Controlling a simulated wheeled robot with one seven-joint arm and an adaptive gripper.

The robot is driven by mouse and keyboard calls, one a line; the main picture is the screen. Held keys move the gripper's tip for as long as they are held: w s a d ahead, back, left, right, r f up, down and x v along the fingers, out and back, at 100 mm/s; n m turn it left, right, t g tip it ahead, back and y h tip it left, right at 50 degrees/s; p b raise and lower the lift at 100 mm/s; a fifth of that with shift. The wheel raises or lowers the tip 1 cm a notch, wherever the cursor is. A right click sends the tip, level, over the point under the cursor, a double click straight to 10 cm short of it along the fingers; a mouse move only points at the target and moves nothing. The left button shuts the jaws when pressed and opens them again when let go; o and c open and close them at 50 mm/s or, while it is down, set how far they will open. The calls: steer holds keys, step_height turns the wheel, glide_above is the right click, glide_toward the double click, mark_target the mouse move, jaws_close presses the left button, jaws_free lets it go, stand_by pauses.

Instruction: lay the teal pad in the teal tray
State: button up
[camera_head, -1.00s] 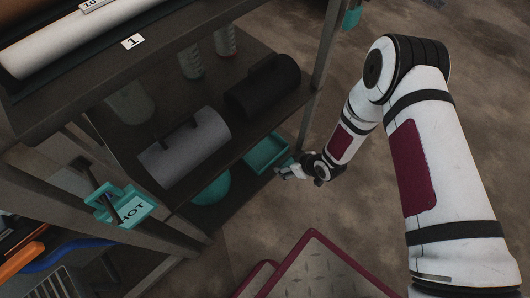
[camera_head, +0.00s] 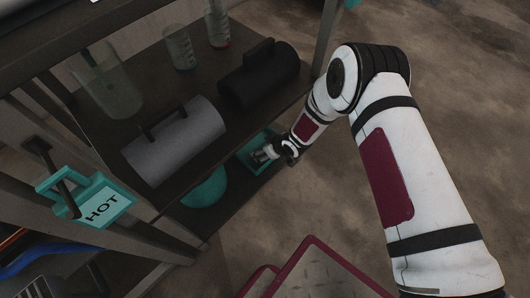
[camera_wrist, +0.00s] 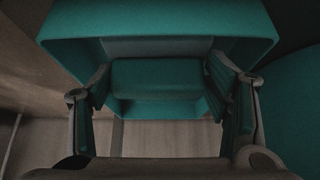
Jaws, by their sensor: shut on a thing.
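The teal tray (camera_head: 256,142) sits on the lower shelf at its outer edge, and my gripper (camera_head: 264,154) is over it in the head view. In the wrist view the tray (camera_wrist: 160,22) fills the upper middle, just beyond the fingers. The teal pad (camera_wrist: 155,76), a small block-like piece, is between the two fingers of my gripper (camera_wrist: 165,98), which is shut on it. I cannot tell whether the pad touches the tray floor. The pad is not clear in the head view.
A rounded teal object (camera_head: 205,188) stands beside the tray on the lower shelf. The shelf above holds a grey cylinder (camera_head: 172,140), a black cylinder (camera_head: 258,75) and glass beakers (camera_head: 180,48). Open floor lies right of the rack.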

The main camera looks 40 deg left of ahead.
step_height(320, 180, down, 2)
steer(key=shift+f+b, duration=0.1)
steer(key=shift+b, duration=0.25)
steer(key=o, duration=1.1)
steer(key=p+v, duration=0.5)
steer(key=v, duration=0.7)
